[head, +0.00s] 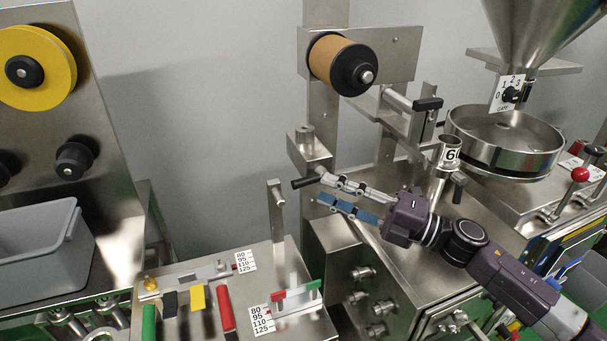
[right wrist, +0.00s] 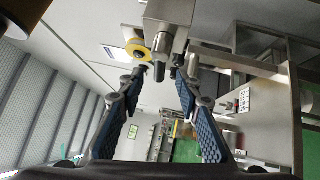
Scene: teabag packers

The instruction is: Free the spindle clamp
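A metal block with a round top (head: 309,148) stands on the machine frame, with a short black-ended lever (head: 303,182) just below it. I cannot tell for sure whether this is the spindle clamp. My right gripper (head: 323,188) is open at the lever, its two fingers apart. In the right wrist view the block (right wrist: 168,30) is ahead, and a dark lever end (right wrist: 159,72) shows between the fingertips of my right gripper (right wrist: 160,70), with gaps. I cannot tell whether either finger touches it. My left gripper is not in view.
A brown roll (head: 330,58) with a black hub (head: 354,69) sits on a spindle above. A steel bowl (head: 505,138) and funnel (head: 540,25) stand right. A grey bin (head: 45,255) and yellow reel (head: 38,68) are left. A metal post (head: 277,210) stands left of my right gripper.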

